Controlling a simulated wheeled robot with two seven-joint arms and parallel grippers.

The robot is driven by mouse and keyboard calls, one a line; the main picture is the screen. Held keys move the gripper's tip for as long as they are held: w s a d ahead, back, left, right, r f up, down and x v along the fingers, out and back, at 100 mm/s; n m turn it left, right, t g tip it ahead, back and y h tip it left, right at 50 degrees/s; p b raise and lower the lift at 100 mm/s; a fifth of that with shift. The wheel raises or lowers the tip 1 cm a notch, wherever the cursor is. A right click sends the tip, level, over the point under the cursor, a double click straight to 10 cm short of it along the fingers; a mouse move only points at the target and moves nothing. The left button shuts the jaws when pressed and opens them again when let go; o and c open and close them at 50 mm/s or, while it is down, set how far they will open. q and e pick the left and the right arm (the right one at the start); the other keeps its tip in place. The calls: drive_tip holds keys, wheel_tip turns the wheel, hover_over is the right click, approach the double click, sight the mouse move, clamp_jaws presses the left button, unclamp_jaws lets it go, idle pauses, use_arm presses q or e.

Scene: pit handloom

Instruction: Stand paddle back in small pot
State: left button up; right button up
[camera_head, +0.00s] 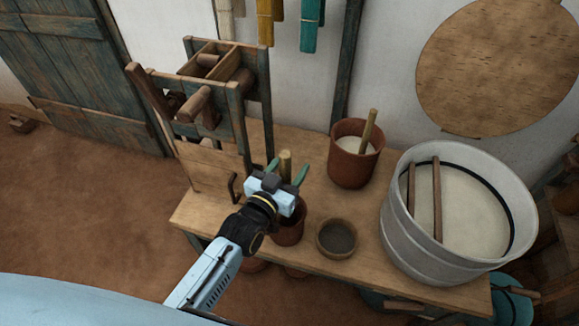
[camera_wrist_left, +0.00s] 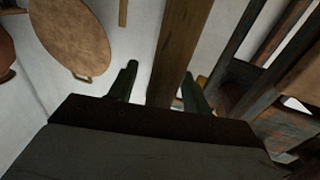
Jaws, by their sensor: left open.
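The paddle (camera_head: 285,160) shows as a pale wooden shaft rising upright between the two green fingers of my left gripper (camera_head: 286,172). In the left wrist view the paddle (camera_wrist_left: 182,50) is a brown wooden bar between the fingers of the left gripper (camera_wrist_left: 158,85), with a gap visible on either side. The left gripper is open around the shaft. A small reddish-brown pot (camera_head: 289,234) stands on the bench directly below and behind the gripper. The gripper hides the paddle's lower part and much of the pot's mouth, so I cannot tell whether the paddle is inside it. My right gripper is not in view.
A small bowl (camera_head: 337,238) sits just right of the pot. A larger clay pot (camera_head: 352,168) with a stick stands behind. A big metal tub (camera_head: 408,245) fills the bench's right side. A wooden frame (camera_head: 238,115) stands at the left. Bare bench (camera_head: 210,208) shows at front left.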

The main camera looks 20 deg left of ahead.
use_arm(q)
drive_tip(key=shift+s, duration=0.15)
drive_tip(key=shift+s+a, duration=0.15)
drive_tip(key=shift+s, duration=0.2)
drive_tip(key=p+v, duration=0.2)
drive_tip(key=v, duration=1)
drive_tip(key=shift+s, duration=0.2)
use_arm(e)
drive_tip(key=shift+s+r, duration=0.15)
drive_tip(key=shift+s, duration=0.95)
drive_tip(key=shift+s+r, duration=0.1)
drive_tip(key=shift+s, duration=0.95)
use_arm(q)
drive_tip(key=shift+a, duration=0.1)
